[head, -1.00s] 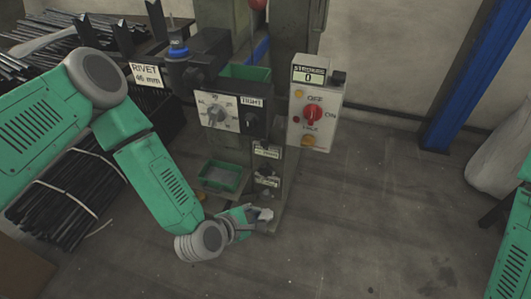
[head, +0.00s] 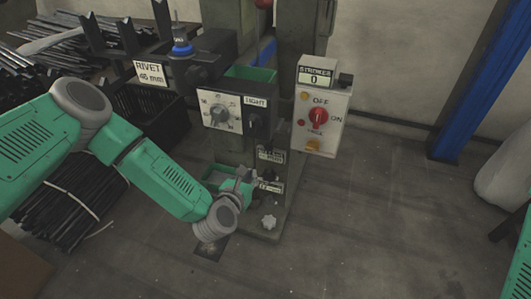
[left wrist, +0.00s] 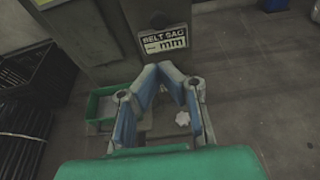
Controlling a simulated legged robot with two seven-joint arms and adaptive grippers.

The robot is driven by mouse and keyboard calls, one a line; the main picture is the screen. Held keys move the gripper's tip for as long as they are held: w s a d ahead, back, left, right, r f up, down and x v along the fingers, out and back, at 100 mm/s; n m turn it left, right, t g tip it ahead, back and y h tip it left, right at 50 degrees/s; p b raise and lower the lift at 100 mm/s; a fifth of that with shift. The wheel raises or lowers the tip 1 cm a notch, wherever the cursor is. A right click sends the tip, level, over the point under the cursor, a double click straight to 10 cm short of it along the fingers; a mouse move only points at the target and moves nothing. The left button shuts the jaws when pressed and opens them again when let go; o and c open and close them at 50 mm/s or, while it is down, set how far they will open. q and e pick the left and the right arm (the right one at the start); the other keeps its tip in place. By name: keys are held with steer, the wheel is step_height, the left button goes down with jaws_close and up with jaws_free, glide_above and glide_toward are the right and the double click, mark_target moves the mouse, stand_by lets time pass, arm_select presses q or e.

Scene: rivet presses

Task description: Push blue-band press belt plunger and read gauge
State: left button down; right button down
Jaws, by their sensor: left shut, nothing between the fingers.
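The press (head: 225,75) has a blue band (head: 181,48) on its upper left part. In the left wrist view, a plate (left wrist: 163,40) on the press reads "BELT SAG" with a dash before "mm", no number. In the head view a small label (head: 270,156) sits on the column front, too small to read. My left gripper (head: 246,174) is shut and empty, its fingertips (left wrist: 165,70) close below the belt sag plate. I cannot tell whether they touch the press. My right gripper is out of view.
A control box (head: 321,110) with a red switch and a "STROKES 0" counter is on the right. A dial panel (head: 232,110) reads "TIGHT". A green tray (left wrist: 103,105) and a pale star-shaped knob (head: 268,221) are low by the base.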

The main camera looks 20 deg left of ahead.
mark_target(268, 149)
arm_select(q)
steer(key=b+x, duration=0.1)
steer(key=x, duration=0.3)
steer(key=b+x, duration=0.1)
steer(key=x, duration=0.3)
steer(key=b+x, duration=0.2)
steer(key=x, duration=0.2)
steer(key=shift+w+r, duration=0.15)
steer(key=shift+r, duration=0.1)
steer(key=shift+w+r, duration=0.1)
steer(key=shift+w, duration=0.5)
